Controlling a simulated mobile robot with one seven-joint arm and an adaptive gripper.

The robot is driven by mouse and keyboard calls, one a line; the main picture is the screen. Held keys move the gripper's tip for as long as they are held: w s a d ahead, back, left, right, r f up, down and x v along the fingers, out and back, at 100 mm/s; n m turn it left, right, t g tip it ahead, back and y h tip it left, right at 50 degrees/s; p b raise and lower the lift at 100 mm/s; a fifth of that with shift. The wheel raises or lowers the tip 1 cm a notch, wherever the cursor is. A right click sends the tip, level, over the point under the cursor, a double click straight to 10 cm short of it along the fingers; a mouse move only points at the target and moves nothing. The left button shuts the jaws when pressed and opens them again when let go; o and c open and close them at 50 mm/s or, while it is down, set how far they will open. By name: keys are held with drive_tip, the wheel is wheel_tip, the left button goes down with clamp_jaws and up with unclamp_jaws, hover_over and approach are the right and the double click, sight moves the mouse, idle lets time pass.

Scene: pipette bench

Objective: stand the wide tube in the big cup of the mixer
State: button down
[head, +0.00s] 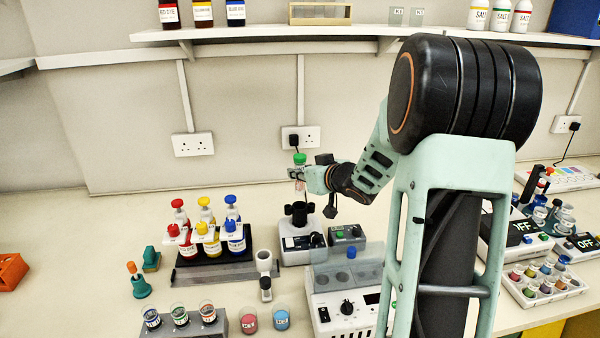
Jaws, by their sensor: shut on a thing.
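The wide tube (299,184) has a green cap and a clear body with pinkish contents. It is upright in my gripper (297,174), which is shut around it below the cap. The mixer (301,248) is a small white and dark unit on the bench with a black cup head (299,210) on top. In the picture the tube is above this head, with a gap that seems to show between them. The inside of the big cup is too small to see.
A rack of red, yellow and blue bottles (207,240) stands left of the mixer. A white machine with a clear lid (345,300) is in front, partly behind my arm. A grey stand (264,268) is close by.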

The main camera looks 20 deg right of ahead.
sight(302, 194)
drive_tip(key=shift+f+b, duration=2.8)
drive_tip(key=shift+b, duration=0.1)
drive_tip(key=shift+f+b, duration=0.3)
drive_tip(key=shift+f, duration=0.35)
drive_tip(key=shift+f, duration=0.2)
drive_tip(key=shift+f+b, duration=0.45)
drive_tip(key=shift+f, duration=0.05)
drive_tip(key=shift+f, duration=0.1)
drive_tip(key=c, duration=1.7)
unclamp_jaws()
wheel_tip(302, 194, up, 10)
drive_tip(key=shift+r, duration=0.1)
